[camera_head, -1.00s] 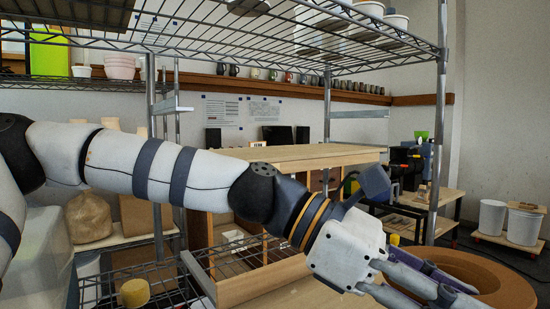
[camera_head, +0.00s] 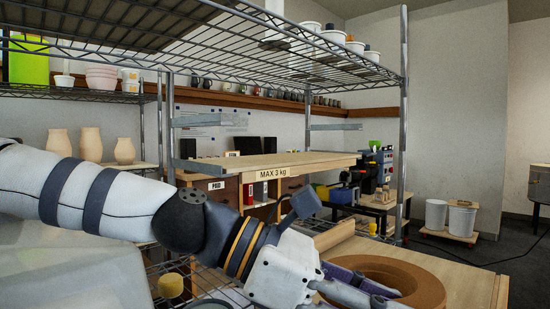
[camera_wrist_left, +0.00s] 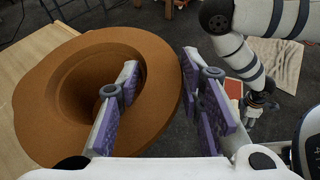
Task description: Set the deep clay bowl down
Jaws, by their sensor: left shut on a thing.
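The deep clay bowl (camera_head: 418,284) is brown with a wide, thick rim; it shows at the lower right of the head view. My left gripper (camera_head: 368,288) is shut on its rim. In the left wrist view the bowl (camera_wrist_left: 55,105) fills the left side, with one purple-padded finger inside the hollow and the other outside the rim. The bowl is over a pale wooden surface (camera_head: 470,272); I cannot tell whether it touches it. My right gripper (camera_wrist_left: 262,104) shows small in the left wrist view, away from the bowl; its fingers are unclear.
A wooden shelf board (camera_head: 275,162) marked "MAX 3 kg" stands behind my left arm. A wire rack shelf (camera_head: 240,35) with pots is overhead, with a metal post (camera_head: 403,120) at its right. Clay vases (camera_head: 90,145) stand at left.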

